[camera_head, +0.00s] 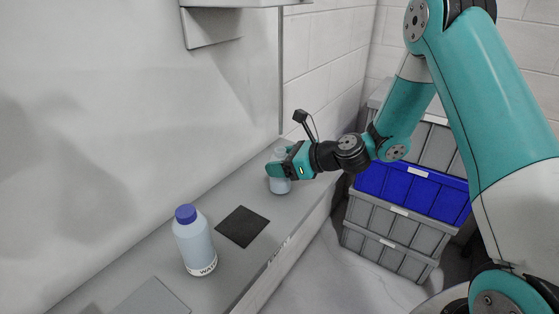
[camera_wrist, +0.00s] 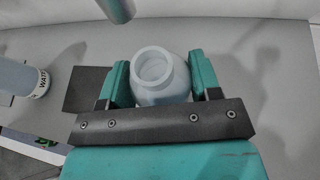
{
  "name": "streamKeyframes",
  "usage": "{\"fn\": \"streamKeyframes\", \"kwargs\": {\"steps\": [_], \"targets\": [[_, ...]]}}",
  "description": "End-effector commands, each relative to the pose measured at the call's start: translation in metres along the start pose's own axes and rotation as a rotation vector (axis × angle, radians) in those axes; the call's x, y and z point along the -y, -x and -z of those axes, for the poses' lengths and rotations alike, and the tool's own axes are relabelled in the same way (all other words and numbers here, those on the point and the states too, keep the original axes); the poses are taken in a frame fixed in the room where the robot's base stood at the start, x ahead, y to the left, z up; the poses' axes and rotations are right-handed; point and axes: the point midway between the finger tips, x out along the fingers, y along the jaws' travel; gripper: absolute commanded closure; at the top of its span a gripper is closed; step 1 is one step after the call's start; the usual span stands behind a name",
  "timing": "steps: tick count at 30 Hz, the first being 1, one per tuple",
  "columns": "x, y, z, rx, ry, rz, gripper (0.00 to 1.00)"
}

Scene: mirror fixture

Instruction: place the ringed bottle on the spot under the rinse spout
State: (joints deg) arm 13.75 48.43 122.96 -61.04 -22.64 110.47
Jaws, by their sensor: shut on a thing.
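My gripper (camera_head: 279,172) is shut on a pale, whitish bottle (camera_head: 281,186) at the far part of the counter. In the wrist view, this bottle (camera_wrist: 161,76) stands between the two teal fingers (camera_wrist: 160,82), its round open mouth and thick rim facing the camera. I cannot tell whether its base touches the counter. A dark square pad (camera_head: 242,226) lies flat nearer the head camera; in the wrist view the pad (camera_wrist: 86,88) shows left of the gripper. A grey-green tube end (camera_wrist: 117,9) shows at the wrist view's top; I cannot tell if it is the rinse spout.
A larger pale bottle with a blue cap (camera_head: 194,243) stands on the counter (camera_head: 225,276) beside the pad. A grey flat square (camera_head: 151,298) lies at the near end. Stacked grey and blue crates (camera_head: 411,193) stand right of the counter. A white wall bracket (camera_head: 211,27) is above.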

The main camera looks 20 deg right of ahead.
Motion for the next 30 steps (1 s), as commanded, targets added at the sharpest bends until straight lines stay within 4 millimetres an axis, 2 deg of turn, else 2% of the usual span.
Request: {"fn": "streamKeyframes", "kwargs": {"steps": [5,6,8,9,17,20,23,30], "targets": [[0.0,-0.001,0.004,0.0,-0.001,0.0,0.73],[0.0,-0.001,0.003,0.0,0.0,0.0,0.33],[0.0,-0.001,0.003,0.0,0.0,0.0,0.19],[0.0,-0.001,0.003,0.0,0.0,0.0,0.17],[0.0,0.0,0.001,0.0,0.0,0.0,0.17],[0.001,0.006,0.001,0.0,-0.001,0.003,0.17],[0.002,0.022,0.002,-0.001,-0.001,0.005,0.17],[0.002,0.075,0.002,0.0,0.0,0.007,0.17]]}}
